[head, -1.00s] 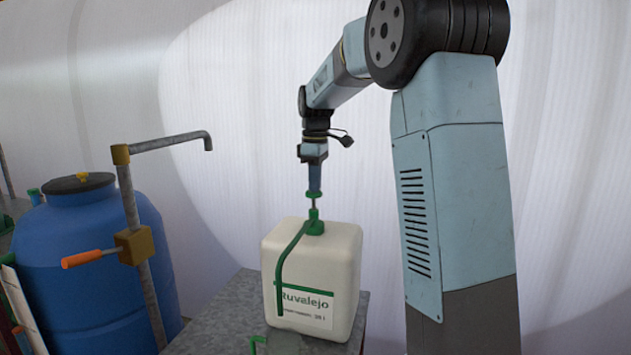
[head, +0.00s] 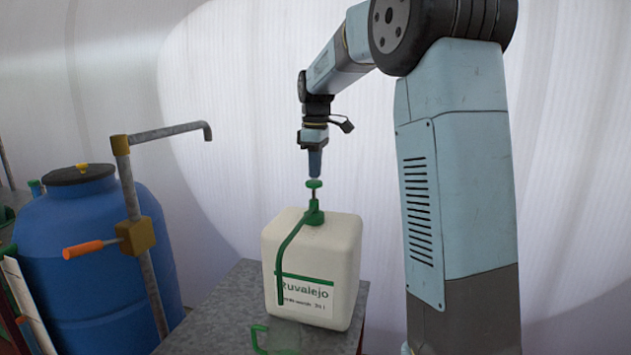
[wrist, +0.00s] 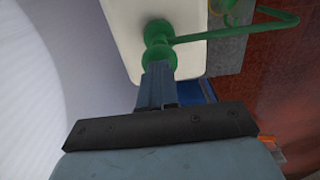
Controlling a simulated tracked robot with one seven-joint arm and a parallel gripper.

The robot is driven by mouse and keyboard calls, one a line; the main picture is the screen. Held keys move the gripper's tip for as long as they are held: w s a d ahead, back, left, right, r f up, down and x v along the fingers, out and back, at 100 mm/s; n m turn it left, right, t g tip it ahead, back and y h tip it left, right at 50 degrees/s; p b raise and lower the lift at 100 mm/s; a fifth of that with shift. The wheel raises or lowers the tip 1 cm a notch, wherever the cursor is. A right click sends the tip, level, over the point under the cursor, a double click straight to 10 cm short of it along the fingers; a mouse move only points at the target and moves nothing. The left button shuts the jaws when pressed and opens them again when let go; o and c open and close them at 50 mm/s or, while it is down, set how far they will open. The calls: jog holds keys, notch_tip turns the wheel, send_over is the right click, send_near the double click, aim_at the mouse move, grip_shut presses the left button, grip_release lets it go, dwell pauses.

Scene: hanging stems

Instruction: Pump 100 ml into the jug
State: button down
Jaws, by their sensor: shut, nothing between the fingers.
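A white canister (head: 335,250) labelled "Ruvalejo" carries a green pump with a round push head (head: 314,184) on a thin stem. A green spout tube (head: 283,250) bends down the canister's front. The clear jug (head: 284,337) with a green handle stands in front of the canister, below the spout's end, and is cut off by the picture's lower edge. Its contents cannot be made out. My gripper (head: 315,174) is shut and empty, pointing down just above the push head with a small gap. In the wrist view its fingers (wrist: 158,85) overlap the green push head (wrist: 158,56).
The canister and jug share a grey bench top (head: 215,312). At left stand a blue barrel (head: 90,240) and a metal pipe (head: 130,190) with an orange-handled lever (head: 82,249). A pale translucent wall lies behind. The air around my gripper is clear.

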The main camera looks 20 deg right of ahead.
aim_at(316, 182)
notch_tip(316, 182, up, 10)
jog(key=shift+d, duration=0.15)
dwell(1.6)
jog(key=s+f+m+t, duration=0.25)
jog(key=s+m, duration=0.35)
jog(key=s, duration=1.4)
jog(key=s+f+m+t, duration=0.1)
jog(key=s+f+m, duration=0.1)
jog(key=s+f, duration=0.3)
jog(key=s+f+m+t, duration=0.2)
jog(key=s+f, duration=0.3)
jog(key=s, duration=0.4)
jog(key=shift+s+m, duration=0.35)
jog(key=shift+m, duration=0.25)
